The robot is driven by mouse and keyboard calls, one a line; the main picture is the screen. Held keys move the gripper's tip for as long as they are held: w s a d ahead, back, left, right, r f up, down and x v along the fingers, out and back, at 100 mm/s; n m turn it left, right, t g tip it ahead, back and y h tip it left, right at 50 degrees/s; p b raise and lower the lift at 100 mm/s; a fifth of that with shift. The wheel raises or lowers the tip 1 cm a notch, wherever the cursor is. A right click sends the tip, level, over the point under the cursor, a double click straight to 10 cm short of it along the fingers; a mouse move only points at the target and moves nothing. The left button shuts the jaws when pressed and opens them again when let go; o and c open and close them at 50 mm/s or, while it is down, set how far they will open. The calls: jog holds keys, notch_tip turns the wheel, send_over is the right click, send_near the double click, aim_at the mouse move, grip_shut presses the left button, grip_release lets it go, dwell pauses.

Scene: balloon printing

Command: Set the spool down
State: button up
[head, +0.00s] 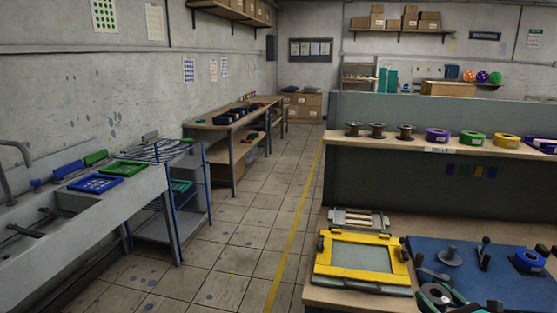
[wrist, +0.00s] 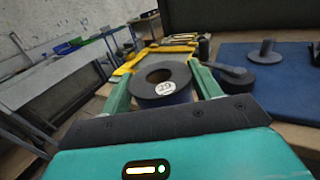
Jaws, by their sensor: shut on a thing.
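The spool (wrist: 182,97) is a dark ring with an open centre, a white label on its top face and some blue on its side. My gripper (wrist: 163,80) is shut on it, with one teal finger on each side, in the wrist view. In the head view my gripper (head: 436,295) is at the bottom, by the front part of the blue mat (head: 408,258). Whether the spool touches anything below is hidden. A grey peg on a round base (head: 449,258) stands on the mat; it also shows in the wrist view (wrist: 265,53).
A yellow-framed screen (head: 361,257) lies left of the mat. A black lever (head: 484,254) and a blue roll (head: 529,261) are on the mat. A shelf (head: 380,145) behind holds several dark spools and coloured rolls. The tiled aisle left of the bench is clear.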

jog(key=w+a+f+n+y, duration=0.1)
jog(key=w+a+f, duration=0.1)
jog(key=a+f, duration=0.3)
jog(key=w+a+f+n+g+y, duration=0.1)
jog(key=a+f, duration=0.5)
jog(key=a, duration=0.6)
jog(key=w+a+f+n+y, duration=0.1)
jog(key=w+a+f+y, duration=0.1)
jog(key=a+f, duration=0.3)
jog(key=w+a, duration=0.1)
jog(key=a, duration=0.2)
jog(key=shift+a+f+g+y, duration=0.15)
jog(key=shift+f+g+y, duration=0.15)
jog(key=shift+g, duration=0.1)
jog(key=shift+w+a, duration=0.1)
jog(key=shift+w, duration=0.05)
